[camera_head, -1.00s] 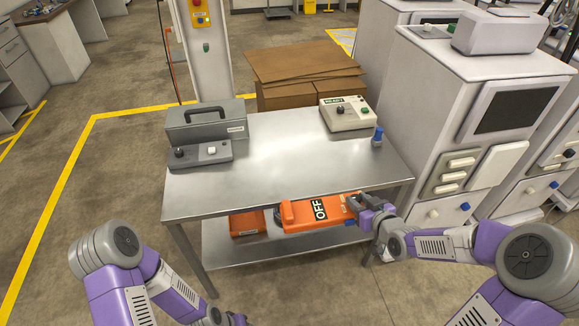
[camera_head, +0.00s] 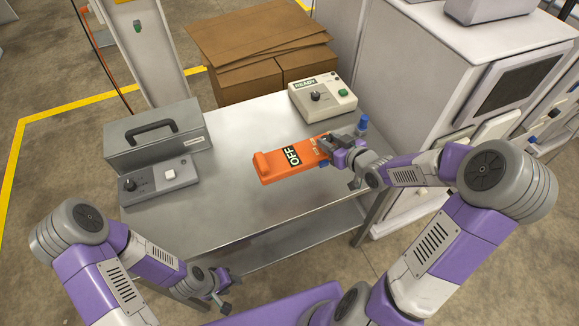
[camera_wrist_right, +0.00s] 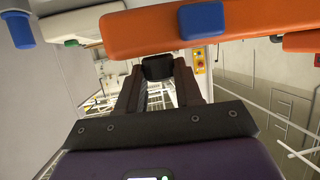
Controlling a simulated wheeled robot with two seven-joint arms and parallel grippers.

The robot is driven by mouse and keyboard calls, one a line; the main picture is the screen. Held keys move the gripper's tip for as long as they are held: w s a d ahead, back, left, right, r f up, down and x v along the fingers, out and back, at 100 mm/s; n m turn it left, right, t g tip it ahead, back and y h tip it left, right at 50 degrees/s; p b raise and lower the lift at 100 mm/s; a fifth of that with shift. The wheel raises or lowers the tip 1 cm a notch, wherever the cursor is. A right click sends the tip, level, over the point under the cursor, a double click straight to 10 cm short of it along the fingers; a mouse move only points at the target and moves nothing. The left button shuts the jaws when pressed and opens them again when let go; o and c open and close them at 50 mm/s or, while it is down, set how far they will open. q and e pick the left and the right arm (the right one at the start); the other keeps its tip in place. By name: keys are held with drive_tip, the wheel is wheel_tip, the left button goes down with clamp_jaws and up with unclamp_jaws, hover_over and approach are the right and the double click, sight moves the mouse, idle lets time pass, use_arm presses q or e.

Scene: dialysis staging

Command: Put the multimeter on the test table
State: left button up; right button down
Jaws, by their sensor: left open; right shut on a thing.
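The multimeter (camera_head: 285,161) is an orange, elongated device with a black and white "OFF" label. My right gripper (camera_head: 331,146) is shut on its right end and holds it over the metal test table (camera_head: 235,215). I cannot tell whether its underside touches the tabletop. In the right wrist view, an orange body (camera_wrist_right: 150,34) with a blue part crosses the top, above the dark gripper fingers (camera_wrist_right: 157,85). My left gripper (camera_head: 222,300) is open and empty near the table's front, at the bottom of the head view.
A grey case (camera_head: 155,138) with a handle and a grey control box (camera_head: 160,184) stand on the table's left. A "READY" box (camera_head: 322,96) and a blue-topped item (camera_head: 362,124) are at the back right. A white cabinet (camera_head: 440,70) stands to the right. The front middle tabletop is clear.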

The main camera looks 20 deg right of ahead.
drive_tip(key=f+b, duration=0.1)
drive_tip(key=f, duration=0.1)
drive_tip(key=f+b, duration=0.1)
drive_tip(key=f, duration=0.2)
drive_tip(key=shift+s+f, duration=0.2)
drive_tip(key=shift+f, duration=0.1)
drive_tip(key=shift+f+b, duration=0.85)
drive_tip(key=shift+f, duration=1.25)
drive_tip(key=shift+f, duration=0.1)
drive_tip(key=c, duration=0.7)
unclamp_jaws()
drive_tip(key=shift+c, duration=0.2)
